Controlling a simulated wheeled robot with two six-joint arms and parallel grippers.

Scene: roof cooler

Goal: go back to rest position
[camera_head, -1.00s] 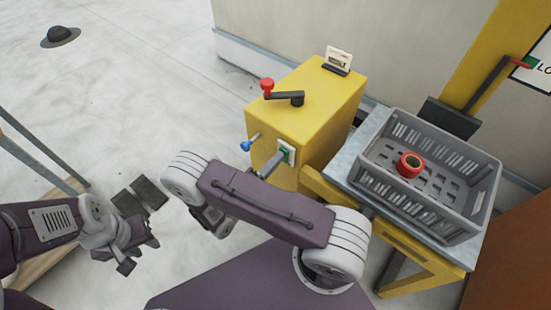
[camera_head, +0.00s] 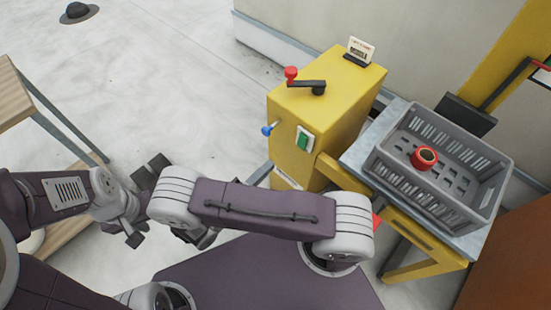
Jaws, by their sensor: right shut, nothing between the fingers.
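My left gripper (camera_head: 138,234) hangs low at the left over the pale floor, its small fingers apart and empty. My right arm is folded across the middle of the view and hides most of my right gripper. Only the narrow tip of the right gripper (camera_head: 262,171) shows beyond the arm. It is shut and empty, a little left of the yellow cabinet (camera_head: 325,108) and apart from its green switch (camera_head: 303,140).
A red roll (camera_head: 424,157) lies in a grey crate (camera_head: 480,205) on a stand at the right. The cabinet has a red-knobbed crank (camera_head: 300,82) and a blue knob (camera_head: 268,129). A wooden-topped table (camera_head: 12,95) stands left.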

